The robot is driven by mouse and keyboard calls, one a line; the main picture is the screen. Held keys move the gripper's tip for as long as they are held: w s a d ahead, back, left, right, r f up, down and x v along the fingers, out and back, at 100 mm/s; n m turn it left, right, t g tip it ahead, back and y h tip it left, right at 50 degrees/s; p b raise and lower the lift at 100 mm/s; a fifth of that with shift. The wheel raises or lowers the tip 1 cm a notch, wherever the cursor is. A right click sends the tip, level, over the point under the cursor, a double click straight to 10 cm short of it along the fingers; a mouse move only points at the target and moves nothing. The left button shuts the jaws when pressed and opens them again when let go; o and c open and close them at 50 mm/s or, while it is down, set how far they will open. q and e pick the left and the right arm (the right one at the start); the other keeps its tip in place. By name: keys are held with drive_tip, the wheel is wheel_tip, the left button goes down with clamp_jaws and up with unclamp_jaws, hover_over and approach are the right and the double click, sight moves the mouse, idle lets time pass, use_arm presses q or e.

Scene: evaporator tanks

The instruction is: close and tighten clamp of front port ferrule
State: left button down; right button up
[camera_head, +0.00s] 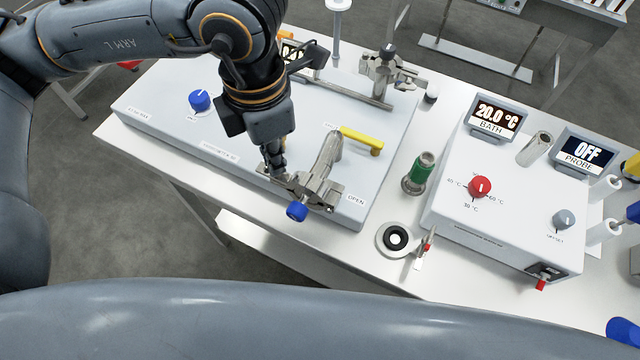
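The front port clamp (318,190) is a metal clamp at the front edge of the white tank unit, around the lower end of a short metal pipe (327,157). Its blue knob (297,211) sticks out toward the front. Jaw pieces spread to the left and right of the pipe, and the clamp looks open. The ferrule is mostly hidden inside the clamp. My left gripper (275,172) points down at the clamp's left part, close to or touching it. Its fingers look close together, but I cannot tell whether they hold anything. My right gripper is out of view.
A yellow-handled valve (362,140) stands just right of the pipe. A second metal clamp (388,72) is at the back. A green-banded fitting (420,174), a black-and-white ring (395,239) and the bath control box (510,205) are to the right.

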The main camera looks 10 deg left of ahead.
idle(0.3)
use_arm(q)
drive_tip(key=shift+f+m+b, duration=0.2)
drive_tip(key=shift+m+b, duration=0.75)
drive_tip(key=shift+m, duration=0.05)
drive_tip(key=shift+r, duration=0.1)
drive_tip(key=shift+r+m, duration=0.1)
drive_tip(key=shift+m, duration=0.2)
drive_tip(key=shift+f+m+b, duration=0.2)
drive_tip(key=shift+m+b, duration=0.4)
drive_tip(key=shift+b, duration=0.2)
drive_tip(key=shift+m, duration=0.3)
drive_tip(key=shift+r, duration=0.25)
